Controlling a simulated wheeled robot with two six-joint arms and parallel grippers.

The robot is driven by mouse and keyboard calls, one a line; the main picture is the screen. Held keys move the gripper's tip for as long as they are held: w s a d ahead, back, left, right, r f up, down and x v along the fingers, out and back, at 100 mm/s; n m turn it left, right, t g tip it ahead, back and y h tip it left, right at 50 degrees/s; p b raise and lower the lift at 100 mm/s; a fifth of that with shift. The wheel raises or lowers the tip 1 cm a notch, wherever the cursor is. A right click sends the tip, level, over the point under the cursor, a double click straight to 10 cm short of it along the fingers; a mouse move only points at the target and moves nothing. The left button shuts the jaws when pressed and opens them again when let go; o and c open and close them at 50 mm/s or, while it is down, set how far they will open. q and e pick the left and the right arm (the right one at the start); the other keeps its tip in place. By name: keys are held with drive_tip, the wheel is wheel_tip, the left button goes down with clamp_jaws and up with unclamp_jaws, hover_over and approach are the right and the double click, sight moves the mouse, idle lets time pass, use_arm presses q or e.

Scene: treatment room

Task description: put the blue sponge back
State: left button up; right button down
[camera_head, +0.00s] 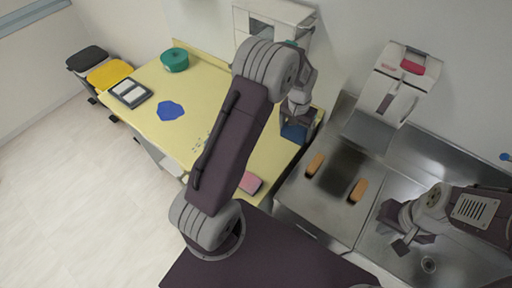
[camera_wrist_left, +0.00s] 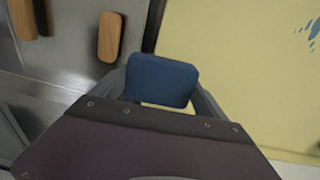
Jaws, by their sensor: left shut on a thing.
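My left gripper (camera_head: 299,118) is shut on the blue sponge (camera_head: 294,133). In the head view it is over the right edge of the yellow counter (camera_head: 218,99), beside the metal sink unit. The blue sponge also shows in the left wrist view (camera_wrist_left: 162,80), between the two fingers, partly hidden at its lower edge by the gripper body. I cannot tell whether the sponge touches the counter. My right gripper (camera_head: 394,228) is over the right part of the sink unit, with its fingers apart and nothing seen between them.
Two brown brush-like blocks (camera_head: 315,165) (camera_head: 358,190) lie on the metal sink unit (camera_head: 325,205). A pink sponge (camera_head: 250,183) lies near the counter's front edge. A blue cloth (camera_head: 170,110), a teal pot (camera_head: 174,60) and a dark tray (camera_head: 130,93) are further left. Wall dispensers (camera_head: 393,82) stand behind.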

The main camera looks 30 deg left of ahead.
use_arm(q)
drive_tip(key=shift+s+d, duration=0.15)
drive_tip(key=shift+s+d+f+p, duration=0.15)
drive_tip(key=shift+s+d+p, duration=0.1)
drive_tip(key=shift+p, duration=0.2)
drive_tip(key=shift+s+d, duration=0.15)
drive_tip(key=shift+d, duration=0.25)
drive_tip(key=shift+d+m+g, duration=0.3)
drive_tip(key=shift+d, duration=0.1)
drive_tip(key=shift+s+a+p, duration=0.15)
drive_tip(key=shift+a+p, duration=0.15)
drive_tip(key=p, duration=0.4)
hover_over(264, 157)
drive_tip(key=f, duration=0.6)
drive_tip(key=shift+d+f, duration=0.2)
drive_tip(key=shift+d, duration=0.1)
drive_tip(key=shift+s+a+f, duration=0.1)
drive_tip(key=shift+a+f, duration=0.1)
drive_tip(key=shift+f, duration=0.05)
wheel_tip(264, 157, down, 4)
drive_tip(key=shift+d+r+p, duration=0.1)
drive_tip(key=shift+r+p, duration=0.1)
drive_tip(key=shift+p, duration=0.25)
drive_tip(key=shift+f, duration=0.25)
